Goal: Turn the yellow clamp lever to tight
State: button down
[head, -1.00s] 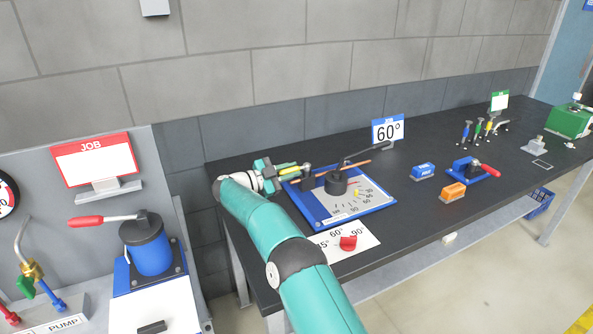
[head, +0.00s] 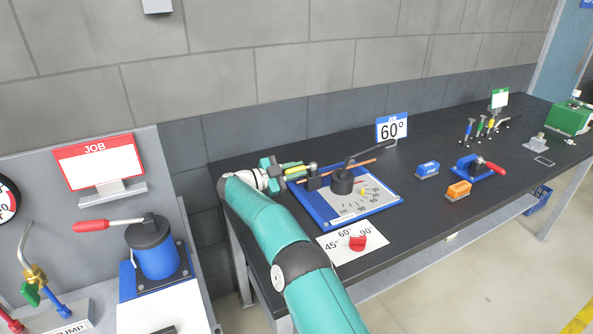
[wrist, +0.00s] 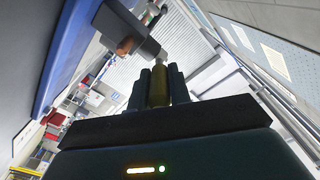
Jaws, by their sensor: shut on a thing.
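The yellow clamp lever (head: 293,169) sticks out to the left of the bending fixture on the bench. My gripper (head: 285,172) is at the fixture's left side, shut on the yellow lever. In the wrist view the lever (wrist: 159,86) stands between the two dark fingers of my gripper (wrist: 159,92), with its grey metal end meeting the clamp block (wrist: 128,32). A copper rod (head: 345,168) passes through the clamp and past the black round former (head: 342,182). The fixture sits on a blue-edged plate (head: 328,215) with an angle scale. The clamp's inside is hidden.
Blue (head: 427,169) and orange (head: 458,190) blocks and a red-handled tool (head: 480,166) lie to the right. The wall runs close behind the bench.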

jog(key=shift+d, duration=0.1)
jog(key=c, duration=1.3)
grip_release()
jog(key=shift+w, duration=0.1)
jog(key=v, duration=0.7)
jog(key=shift+s+a, duration=0.2)
jog(key=shift+a, duration=0.05)
